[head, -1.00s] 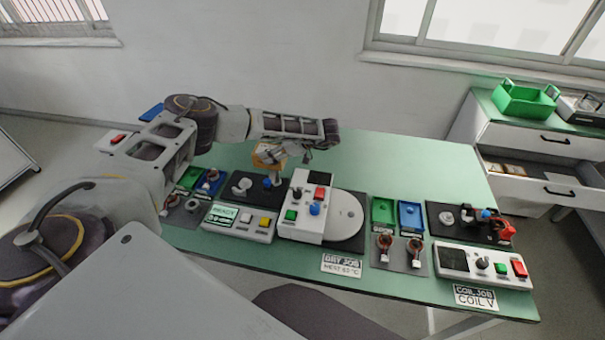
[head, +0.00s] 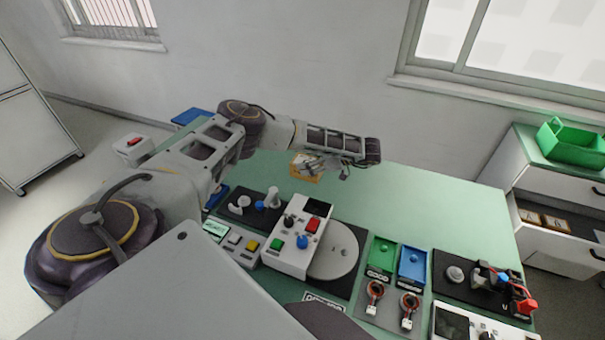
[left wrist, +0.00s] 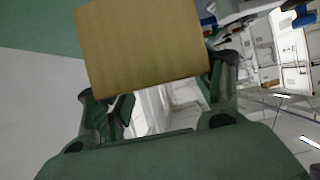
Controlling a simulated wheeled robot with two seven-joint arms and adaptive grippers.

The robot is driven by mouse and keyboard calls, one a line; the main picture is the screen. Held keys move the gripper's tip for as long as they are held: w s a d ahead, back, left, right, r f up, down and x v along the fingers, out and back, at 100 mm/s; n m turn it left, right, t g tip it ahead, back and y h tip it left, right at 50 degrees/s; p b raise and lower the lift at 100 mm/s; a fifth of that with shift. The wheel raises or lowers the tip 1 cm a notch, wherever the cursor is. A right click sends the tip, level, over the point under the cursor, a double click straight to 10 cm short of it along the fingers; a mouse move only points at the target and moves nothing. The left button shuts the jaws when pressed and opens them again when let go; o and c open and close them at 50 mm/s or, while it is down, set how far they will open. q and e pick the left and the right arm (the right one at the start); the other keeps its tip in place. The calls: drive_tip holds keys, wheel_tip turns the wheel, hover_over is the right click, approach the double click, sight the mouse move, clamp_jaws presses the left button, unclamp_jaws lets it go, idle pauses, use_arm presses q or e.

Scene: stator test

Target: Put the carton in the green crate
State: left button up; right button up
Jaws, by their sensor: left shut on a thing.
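The carton is a small tan-brown box (left wrist: 145,50), held between the two fingers of my left gripper (left wrist: 158,92) in the left wrist view. In the head view the carton (head: 306,173) hangs under the end of my left arm, above the back of the green table. My left gripper (head: 312,163) is shut on it and partly hides it. The green crate (head: 572,143) stands on the white cabinet at the far right, well apart from the carton. My right gripper does not show.
The green table (head: 420,190) holds control boxes, a round grey plate (head: 334,250), small green (head: 380,258) and blue (head: 412,265) trays, and a black board with a red clamp (head: 523,302). The table's back right is clear. The white cabinet (head: 560,235) has an open drawer.

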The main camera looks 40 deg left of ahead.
use_arm(q)
drive_tip(key=shift+r, duration=0.1)
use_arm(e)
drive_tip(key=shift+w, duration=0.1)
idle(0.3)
use_arm(q)
drive_tip(key=b, duration=0.2)
hover_over(308, 192)
drive_tip(key=shift+d+f, duration=0.1)
drive_tip(key=shift+f, duration=2.85)
drive_tip(key=shift+f+b, duration=0.3)
drive_tip(key=shift+s+f+b, duration=0.1)
drive_tip(key=shift+f+b, duration=0.25)
drive_tip(key=shift+f, duration=1.4)
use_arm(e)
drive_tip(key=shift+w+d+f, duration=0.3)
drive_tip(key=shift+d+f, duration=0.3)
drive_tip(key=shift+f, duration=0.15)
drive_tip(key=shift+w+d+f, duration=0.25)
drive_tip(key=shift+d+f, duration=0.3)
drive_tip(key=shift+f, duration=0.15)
